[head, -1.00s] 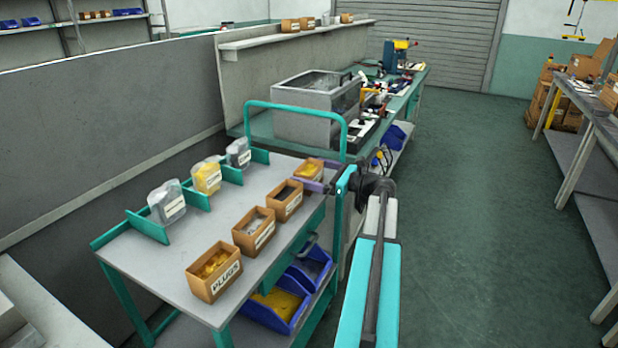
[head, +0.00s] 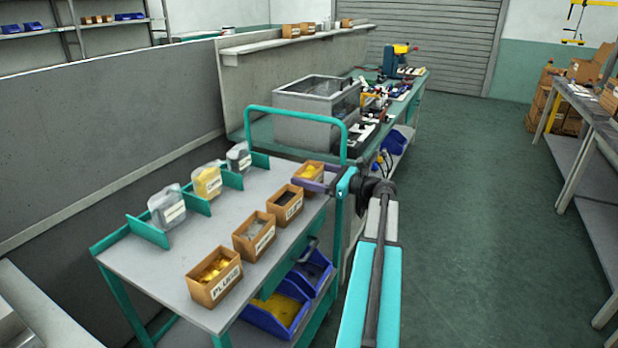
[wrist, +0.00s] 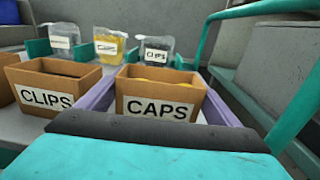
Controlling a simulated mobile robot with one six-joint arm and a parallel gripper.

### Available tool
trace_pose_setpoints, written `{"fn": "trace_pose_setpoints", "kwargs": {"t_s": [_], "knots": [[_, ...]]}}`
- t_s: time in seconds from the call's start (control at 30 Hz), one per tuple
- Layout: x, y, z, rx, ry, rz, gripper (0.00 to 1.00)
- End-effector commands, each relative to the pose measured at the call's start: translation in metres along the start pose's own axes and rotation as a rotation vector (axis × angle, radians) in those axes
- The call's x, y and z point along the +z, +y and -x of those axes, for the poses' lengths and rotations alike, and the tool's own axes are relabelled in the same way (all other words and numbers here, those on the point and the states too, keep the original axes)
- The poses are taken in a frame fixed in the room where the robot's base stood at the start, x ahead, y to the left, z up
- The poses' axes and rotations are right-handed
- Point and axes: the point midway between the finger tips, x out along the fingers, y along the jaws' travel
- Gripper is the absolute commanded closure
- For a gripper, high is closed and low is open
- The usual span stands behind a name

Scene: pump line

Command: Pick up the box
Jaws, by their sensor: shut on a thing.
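The box labelled CAPS (wrist: 160,97) is an open-topped brown box with something yellow inside. In the wrist view it sits between the two purple fingers of my gripper (wrist: 157,112), which is shut on it. In the head view the same box (head: 307,171) is at the far right corner of the cart top, with my gripper (head: 315,180) around it. Whether its base still touches the cart is hard to tell.
The CLIPS box (wrist: 50,92) is close on the left. More brown boxes, including PLUGS (head: 214,277), line the cart's right edge. Bags (head: 207,181) stand between green dividers behind. The green cart handle (head: 297,112) rises near my gripper. Floor at right is clear.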

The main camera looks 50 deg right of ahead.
Motion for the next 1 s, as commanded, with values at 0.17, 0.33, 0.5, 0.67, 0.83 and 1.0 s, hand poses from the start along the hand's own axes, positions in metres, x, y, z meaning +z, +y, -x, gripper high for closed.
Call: {"fn": "trace_pose_setpoints", "kwargs": {"t_s": [0.17, 0.33, 0.5, 0.67, 0.83, 1.0], "knots": [[0.023, 0.000, 0.000, 0.000, -0.002, 0.002, 0.36], [0.049, 0.000, 0.000, 0.000, -0.002, 0.003, 0.36], [0.072, 0.000, 0.000, 0.000, -0.002, 0.002, 0.36], [0.086, 0.000, 0.000, -0.001, -0.002, 0.001, 0.36], [0.090, 0.000, 0.000, -0.001, -0.001, 0.000, 0.36], [0.090, 0.000, 0.001, -0.001, -0.001, 0.000, 0.36]]}}
